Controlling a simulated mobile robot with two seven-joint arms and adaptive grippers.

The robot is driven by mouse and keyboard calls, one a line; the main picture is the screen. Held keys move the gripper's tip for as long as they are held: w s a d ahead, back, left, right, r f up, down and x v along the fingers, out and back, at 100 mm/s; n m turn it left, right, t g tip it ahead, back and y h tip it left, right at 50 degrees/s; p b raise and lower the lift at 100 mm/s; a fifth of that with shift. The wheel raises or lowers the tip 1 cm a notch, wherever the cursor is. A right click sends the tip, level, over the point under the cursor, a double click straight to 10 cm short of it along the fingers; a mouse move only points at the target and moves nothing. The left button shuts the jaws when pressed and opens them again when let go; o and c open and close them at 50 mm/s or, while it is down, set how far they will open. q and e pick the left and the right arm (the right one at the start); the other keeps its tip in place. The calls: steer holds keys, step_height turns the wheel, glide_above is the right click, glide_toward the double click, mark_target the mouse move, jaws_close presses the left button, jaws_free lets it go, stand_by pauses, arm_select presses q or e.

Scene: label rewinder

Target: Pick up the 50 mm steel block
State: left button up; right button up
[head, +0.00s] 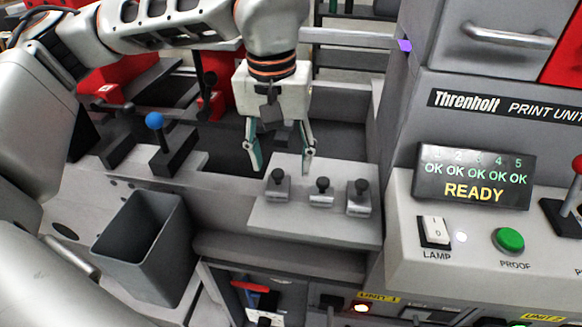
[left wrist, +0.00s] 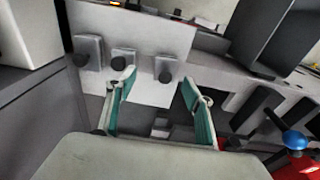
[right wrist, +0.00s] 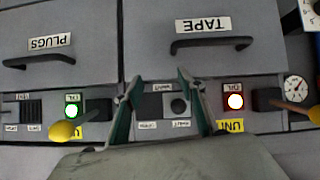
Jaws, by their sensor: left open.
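Three grey steel blocks with dark knobs stand in a row on a light grey plate (head: 290,228): a left one (head: 277,190), a middle one (head: 321,199) and a right one (head: 359,205). I cannot read sizes, so which is 50 mm is unclear. In the left wrist view the same row shows reversed, with the head view's left block (left wrist: 168,60) nearest the fingers. My left gripper (head: 282,168) is open and empty, pointing down just behind and above the left block. My right gripper (right wrist: 159,78) is open and empty, before drawer fronts.
A grey bin (head: 150,250) stands left of the plate. A blue-knobbed lever (head: 155,122) rises behind it. The print unit console (head: 475,178) walls the right side. In the right wrist view, drawers (right wrist: 215,75) and a yellow-knobbed lever (right wrist: 62,131) are close to the fingers.

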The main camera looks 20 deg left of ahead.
mark_target(277, 173)
arm_select(q)
steer(key=shift+w+a+r, duration=0.2)
steer(key=shift+w+a, duration=0.2)
steer(key=shift+a, duration=0.05)
steer(key=shift+a+f, duration=0.1)
steer(key=shift+f, duration=0.15)
step_height(277, 173, down, 2)
steer(key=shift+f, duration=0.2)
step_height(277, 173, down, 4)
steer(key=shift+a+f, duration=0.1)
steer(key=shift+a, duration=0.05)
steer(key=shift+w+f, duration=0.1)
steer(key=shift+f, duration=0.1)
arm_select(e)
steer(key=shift+s+f, duration=0.25)
steer(key=shift+f, duration=0.2)
arm_select(q)
steer(key=shift+c, duration=0.3)
steer(key=c, duration=1.4)
arm_select(e)
steer(key=shift+f, duration=0.1)
